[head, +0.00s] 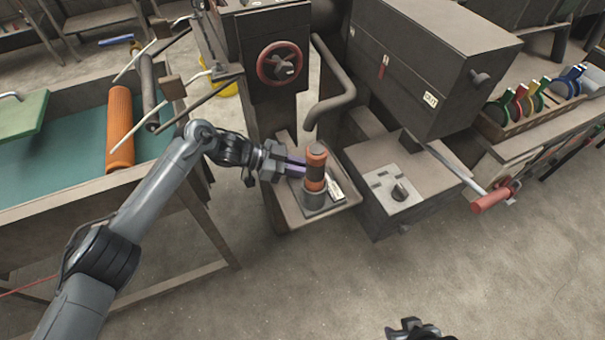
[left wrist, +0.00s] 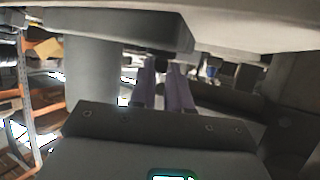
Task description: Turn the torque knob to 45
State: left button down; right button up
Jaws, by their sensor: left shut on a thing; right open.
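An upright orange and dark cylinder (head: 316,158) with a grey base (head: 314,200) stands on a small tray (head: 292,217). My left gripper (head: 303,168) comes in from the left, its purple fingers shut on the cylinder's side. The fingers also show in the left wrist view (left wrist: 164,90), where what they grip is hard to make out. A dark knob (head: 400,193) sits on a pale plate on the grey box to the right. I cannot read a scale or the number 45, nor tell which part is the torque knob. My right gripper (head: 412,327) is open and empty at the bottom edge, partly cut off.
A large dark machine box (head: 430,70) overhangs behind, with a curved pipe (head: 335,90) and a red handwheel (head: 281,64) left of it. A red-handled lever (head: 490,198) sticks out at the right. An orange roller (head: 120,130) lies in the bench at left. The front floor is free.

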pick_arm(q)
jog(key=c, duration=1.4)
grip_release()
jog(key=shift+o, duration=0.2)
jog(key=shift+a, duration=0.15)
jog(key=p+v, duration=0.2)
jog(key=v, duration=0.8)
jog(key=shift+a+r, duration=0.2)
jog(key=shift+s, duration=0.1)
